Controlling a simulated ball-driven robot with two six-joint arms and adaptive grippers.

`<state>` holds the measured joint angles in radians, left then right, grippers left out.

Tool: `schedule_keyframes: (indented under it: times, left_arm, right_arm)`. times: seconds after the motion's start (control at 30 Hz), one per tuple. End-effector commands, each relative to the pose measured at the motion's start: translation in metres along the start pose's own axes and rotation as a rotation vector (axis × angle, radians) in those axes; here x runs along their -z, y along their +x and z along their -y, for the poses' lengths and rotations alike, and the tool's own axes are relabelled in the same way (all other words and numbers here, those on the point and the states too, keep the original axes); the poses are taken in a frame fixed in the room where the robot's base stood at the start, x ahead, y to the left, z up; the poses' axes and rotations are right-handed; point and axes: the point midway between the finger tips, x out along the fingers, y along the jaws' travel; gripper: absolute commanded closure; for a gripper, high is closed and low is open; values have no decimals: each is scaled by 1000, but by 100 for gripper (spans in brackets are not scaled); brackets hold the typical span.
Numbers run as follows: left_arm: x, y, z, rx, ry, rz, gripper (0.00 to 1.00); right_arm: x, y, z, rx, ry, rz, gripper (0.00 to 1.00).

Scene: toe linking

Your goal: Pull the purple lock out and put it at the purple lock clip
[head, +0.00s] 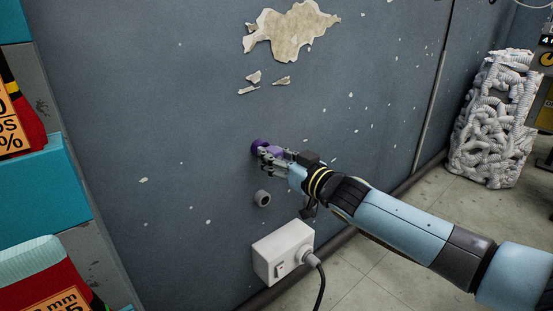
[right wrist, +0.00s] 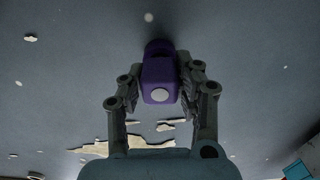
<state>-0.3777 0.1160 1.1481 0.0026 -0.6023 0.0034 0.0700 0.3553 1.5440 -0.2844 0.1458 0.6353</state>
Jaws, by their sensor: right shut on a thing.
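The purple lock (head: 276,152) is at the grey-blue wall, between the fingers of my right gripper (head: 268,158). In the right wrist view the lock (right wrist: 159,80) is a purple block with a pale round spot on its near face. My right gripper (right wrist: 160,88) is shut on its sides. A darker purple round piece (head: 257,146) shows on the wall at the lock's far end; I cannot tell whether the lock touches it. A grey round fitting (head: 263,198) sticks out of the wall below. My left gripper is not in view.
A white socket box (head: 283,252) with a plugged-in black cable is low on the wall. Teal shelving (head: 45,185) with red packages stands at the left. A bundle of white ribbed material (head: 493,120) stands at the right. The wall around the lock is mostly clear.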

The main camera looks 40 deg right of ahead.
Motion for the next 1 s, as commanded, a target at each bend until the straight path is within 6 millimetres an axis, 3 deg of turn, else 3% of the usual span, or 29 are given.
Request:
schedule_keyframes:
  times: [0.37,0.4,0.57,0.87,1.0]
  left_arm:
    - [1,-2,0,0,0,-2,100]
    - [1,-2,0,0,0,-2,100]
    - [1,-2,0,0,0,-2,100]
    - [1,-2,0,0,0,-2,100]
    - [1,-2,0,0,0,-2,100]
  right_arm:
    - [1,12,0,0,1,-1,100]
    - [0,11,0,0,1,-1,63]
    - [0,11,0,0,1,-1,42]
    - [0,10,0,0,0,1,41]
    - [-1,0,0,0,0,1,41]
